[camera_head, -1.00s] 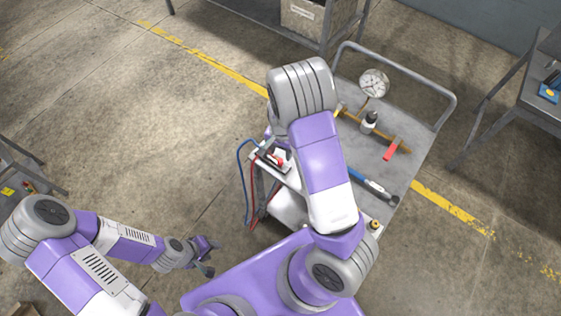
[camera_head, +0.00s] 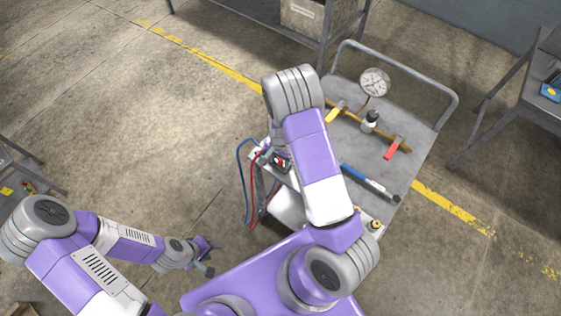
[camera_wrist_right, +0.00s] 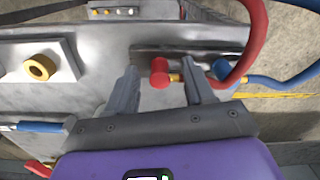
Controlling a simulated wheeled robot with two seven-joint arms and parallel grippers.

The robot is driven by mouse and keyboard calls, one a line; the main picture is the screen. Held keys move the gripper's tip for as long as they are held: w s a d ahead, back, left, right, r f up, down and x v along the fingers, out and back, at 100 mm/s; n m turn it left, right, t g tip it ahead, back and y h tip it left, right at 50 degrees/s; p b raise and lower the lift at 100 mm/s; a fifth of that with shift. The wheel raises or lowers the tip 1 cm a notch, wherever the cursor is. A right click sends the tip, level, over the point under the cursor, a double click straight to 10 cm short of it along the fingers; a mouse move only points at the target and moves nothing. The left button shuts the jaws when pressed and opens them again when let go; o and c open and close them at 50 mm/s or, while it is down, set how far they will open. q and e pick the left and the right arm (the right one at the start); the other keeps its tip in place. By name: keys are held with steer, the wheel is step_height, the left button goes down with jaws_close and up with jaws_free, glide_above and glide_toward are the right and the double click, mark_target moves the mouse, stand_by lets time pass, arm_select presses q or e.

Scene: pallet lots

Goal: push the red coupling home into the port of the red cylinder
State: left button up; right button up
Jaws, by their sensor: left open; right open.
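I cannot make out the red cylinder's port. In the head view my right gripper (camera_head: 275,150) is largely hidden at the cart's near-left corner. My left gripper (camera_head: 207,257) is open and empty, low over the floor, away from the cart.
A blue fitting (camera_wrist_right: 222,68) with a blue hose is just right of my right fingers.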

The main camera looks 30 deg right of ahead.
mark_target(280, 160)
steer(key=shift+f, duration=0.3)
jaws_close()
stand_by(0.3)
step_height(280, 160, up, 10)
steer(key=shift+r+p, duration=0.1)
steer(key=shift+p, duration=0.7)
